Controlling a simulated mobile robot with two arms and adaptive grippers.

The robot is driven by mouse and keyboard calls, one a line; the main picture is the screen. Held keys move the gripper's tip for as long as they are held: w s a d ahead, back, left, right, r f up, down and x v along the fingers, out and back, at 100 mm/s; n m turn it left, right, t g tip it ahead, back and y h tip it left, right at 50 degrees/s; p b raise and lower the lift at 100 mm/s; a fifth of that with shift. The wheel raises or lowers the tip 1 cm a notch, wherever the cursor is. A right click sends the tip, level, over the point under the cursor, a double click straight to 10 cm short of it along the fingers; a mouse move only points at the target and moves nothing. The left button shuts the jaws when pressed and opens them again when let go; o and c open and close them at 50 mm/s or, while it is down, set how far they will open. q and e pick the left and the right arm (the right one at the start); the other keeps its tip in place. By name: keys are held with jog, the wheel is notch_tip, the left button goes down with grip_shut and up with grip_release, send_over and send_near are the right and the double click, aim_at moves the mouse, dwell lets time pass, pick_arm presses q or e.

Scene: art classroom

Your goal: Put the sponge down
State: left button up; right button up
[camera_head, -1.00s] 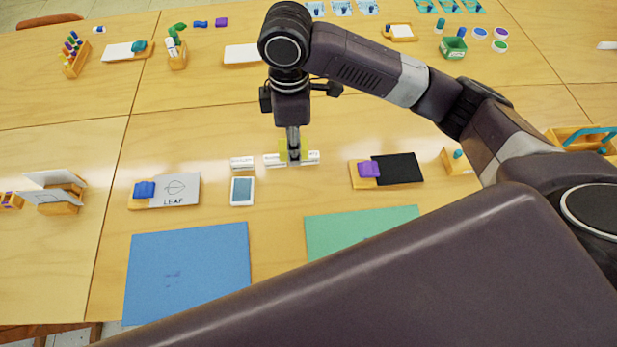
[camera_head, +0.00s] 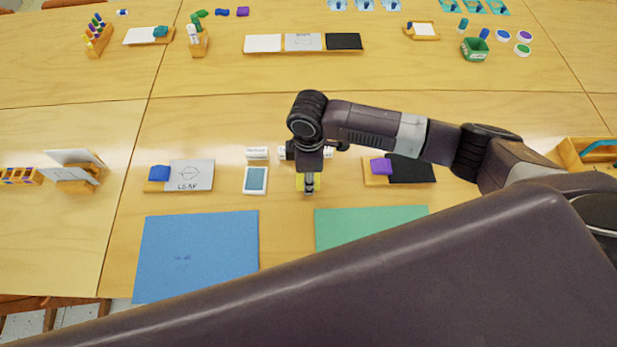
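The yellow sponge (camera_head: 318,182) is mostly hidden behind the fingers of my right gripper (camera_head: 309,187); yellow shows on both sides of them. The gripper points down and looks shut on the sponge, low over the wooden table (camera_head: 220,110). Whether the sponge touches the table cannot be told. My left gripper is not in view.
A tablet-like device (camera_head: 255,180) lies left of the gripper, with a leaf card (camera_head: 192,175) beyond it. White labels (camera_head: 257,153) are behind. Blue (camera_head: 195,255) and green (camera_head: 355,228) mats lie in front.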

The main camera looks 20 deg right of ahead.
jog(key=shift+f, duration=0.15)
jog(key=o, duration=1.1)
notch_tip(320, 180, up, 12)
dwell(0.5)
